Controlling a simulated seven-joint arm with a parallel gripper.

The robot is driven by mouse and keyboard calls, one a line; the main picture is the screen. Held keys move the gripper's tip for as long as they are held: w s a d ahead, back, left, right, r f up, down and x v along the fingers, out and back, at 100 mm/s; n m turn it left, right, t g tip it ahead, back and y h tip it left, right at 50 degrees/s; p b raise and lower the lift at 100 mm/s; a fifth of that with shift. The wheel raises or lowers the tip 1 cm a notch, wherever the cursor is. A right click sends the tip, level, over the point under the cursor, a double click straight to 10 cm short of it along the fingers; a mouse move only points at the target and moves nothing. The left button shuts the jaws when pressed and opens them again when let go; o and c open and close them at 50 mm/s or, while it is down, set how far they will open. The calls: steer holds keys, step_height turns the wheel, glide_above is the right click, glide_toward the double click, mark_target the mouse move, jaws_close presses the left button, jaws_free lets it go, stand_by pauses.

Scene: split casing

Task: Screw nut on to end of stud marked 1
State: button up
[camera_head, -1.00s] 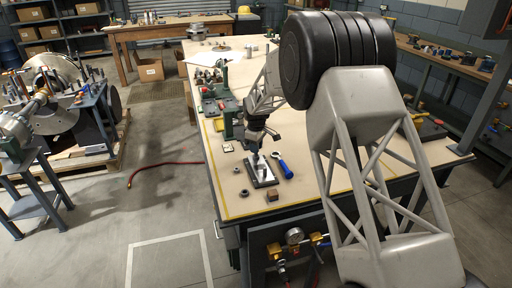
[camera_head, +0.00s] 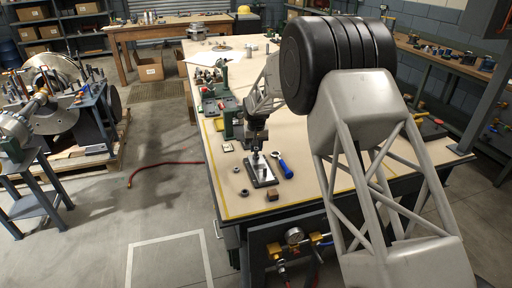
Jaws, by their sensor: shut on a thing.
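A dark rectangular base plate (camera_head: 270,181) with a pale fitting standing on it lies near the front of the bench. The studs and any number marks are too small to make out. My gripper (camera_head: 257,152) points down at the fitting's upper end and is shut on a small piece, apparently the nut, mostly hidden by the jaws. Whether this piece touches a stud cannot be told. Two dark ring-like parts, one nearer the front (camera_head: 244,193) and one further back (camera_head: 237,170), lie on the bench left of the plate.
A blue-handled tool (camera_head: 286,170) lies right of the plate. A small brown block (camera_head: 272,196) sits in front of it. A pale square piece (camera_head: 228,146) and a green machine (camera_head: 230,120) stand further back left. The bench top (camera_head: 305,150) to the right is mostly clear.

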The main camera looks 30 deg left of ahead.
steer(key=o, duration=1)
steer(key=shift+r, duration=2.5)
steer(key=shift+r, duration=3.9)
